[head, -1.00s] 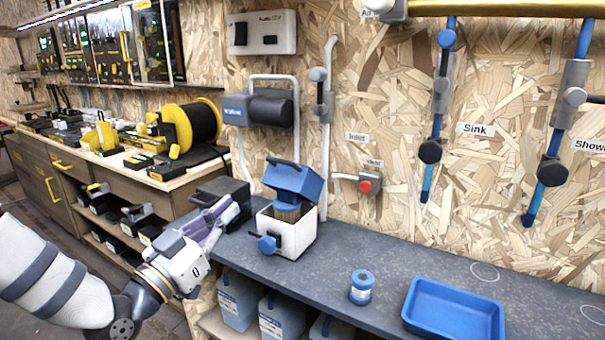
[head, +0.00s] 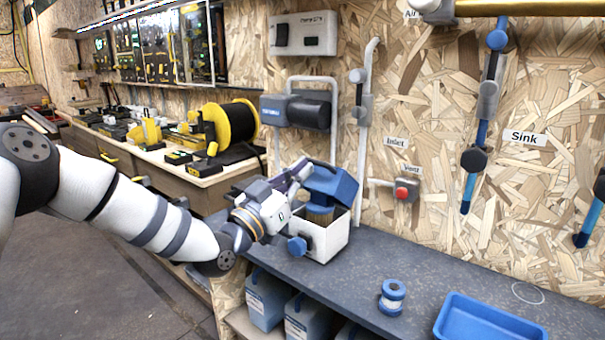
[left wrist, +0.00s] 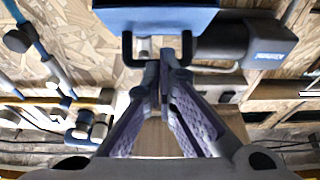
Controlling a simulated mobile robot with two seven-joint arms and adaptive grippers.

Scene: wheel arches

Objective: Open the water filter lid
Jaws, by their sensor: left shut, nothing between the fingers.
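The water filter is a white box (head: 330,241) at the left end of the grey bench. Its blue lid (head: 333,186) is raised and tilted above the box, with a tan filter part (head: 319,215) showing under it. The lid also shows at the top of the left wrist view (left wrist: 155,20), with its black handle (left wrist: 127,48) below it. My left gripper (head: 302,168) is shut and empty, its fingertips close to the lid's handle side. In the left wrist view its fingers (left wrist: 167,62) overlap the handle; I cannot tell whether they touch. My right gripper is out of view.
A blue spool (head: 392,297) and a blue tray (head: 490,322) stand on the bench to the right. A white pipe (head: 364,130) and a black wall unit (head: 309,113) are behind. Bluish containers (head: 267,298) stand below.

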